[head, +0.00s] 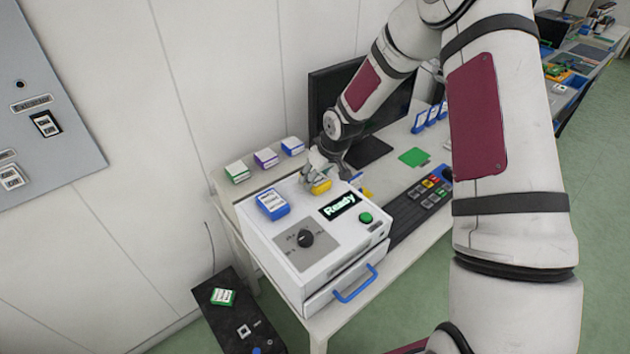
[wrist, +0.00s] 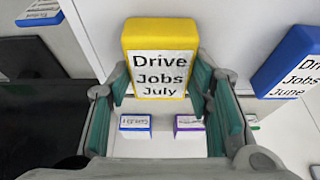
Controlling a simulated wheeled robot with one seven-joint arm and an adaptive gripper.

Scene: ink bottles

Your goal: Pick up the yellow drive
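The yellow drive (wrist: 160,30) is large in the wrist view, with a white label reading "Drive Jobs July". It sits between the two fingers of my gripper (wrist: 165,85), which show on both sides of its lower part. The fingers appear closed onto its sides. In the head view the yellow drive (head: 320,186) is at the tip of my gripper (head: 316,178), over the top of the white machine. I cannot tell there whether it touches the machine.
The white machine (head: 285,262) has a "Ready" display, a dial, a green button and a blue-handled drawer. A blue drive (head: 272,204) lies on its top. Green, purple and blue drives stand behind it. A monitor (head: 385,115) and keyboard (head: 422,200) are to the right.

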